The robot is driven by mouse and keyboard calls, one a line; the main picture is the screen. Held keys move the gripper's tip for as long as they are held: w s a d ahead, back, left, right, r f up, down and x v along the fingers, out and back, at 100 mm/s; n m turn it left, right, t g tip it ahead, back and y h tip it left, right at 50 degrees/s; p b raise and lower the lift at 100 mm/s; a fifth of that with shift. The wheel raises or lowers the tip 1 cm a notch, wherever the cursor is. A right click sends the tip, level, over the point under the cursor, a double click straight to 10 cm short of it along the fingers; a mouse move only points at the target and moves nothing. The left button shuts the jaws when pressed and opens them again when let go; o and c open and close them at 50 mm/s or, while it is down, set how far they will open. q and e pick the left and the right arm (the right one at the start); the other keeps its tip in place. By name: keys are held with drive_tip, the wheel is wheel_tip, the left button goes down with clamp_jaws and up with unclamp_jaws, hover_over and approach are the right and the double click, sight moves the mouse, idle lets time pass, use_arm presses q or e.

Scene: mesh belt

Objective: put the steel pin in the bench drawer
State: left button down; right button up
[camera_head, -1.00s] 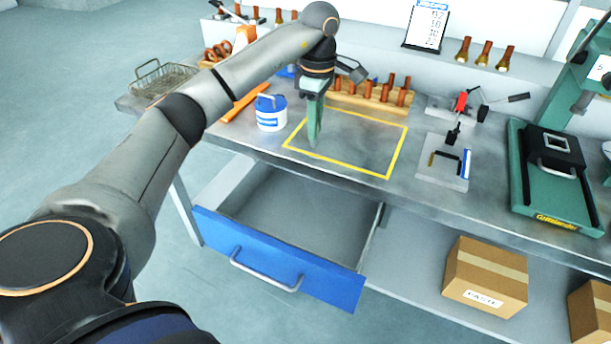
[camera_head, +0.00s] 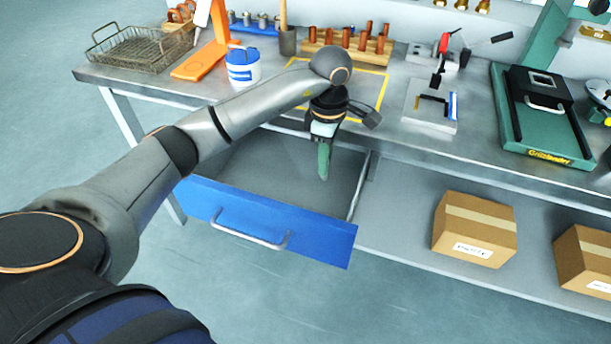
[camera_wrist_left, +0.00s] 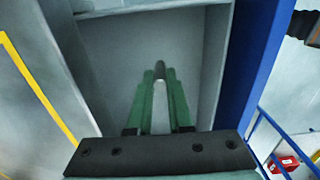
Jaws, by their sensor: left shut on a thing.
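The bench drawer (camera_head: 262,221) is pulled open, with a blue front and a grey inside that looks empty. My left gripper (camera_head: 323,176) is over the right part of the open drawer, its green fingers pointing down. In the left wrist view the green fingers (camera_wrist_left: 160,85) are shut on the steel pin (camera_wrist_left: 160,72), a small grey rounded piece between the fingertips. The drawer's grey inside (camera_wrist_left: 110,55) lies beyond the fingertips there. The pin is hidden in the head view. My right gripper is not in view.
The workbench (camera_head: 400,140) stands behind the drawer. A white and blue tub (camera_head: 243,68), a wire basket (camera_head: 140,52), a wooden rack of copper pieces (camera_head: 345,48) and a green machine (camera_head: 535,120) stand on it. A cardboard box (camera_head: 474,228) sits on the shelf to the right.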

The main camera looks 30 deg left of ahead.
use_arm(q)
drive_tip(key=a+f, duration=0.4)
drive_tip(key=f, duration=0.1)
drive_tip(key=shift+w, duration=0.1)
drive_tip(key=f, duration=0.4)
drive_tip(key=shift+a, duration=0.4)
drive_tip(key=c, duration=0.8)
unclamp_jaws()
wheel_tip(320, 180, up, 12)
drive_tip(key=shift+r, duration=0.1)
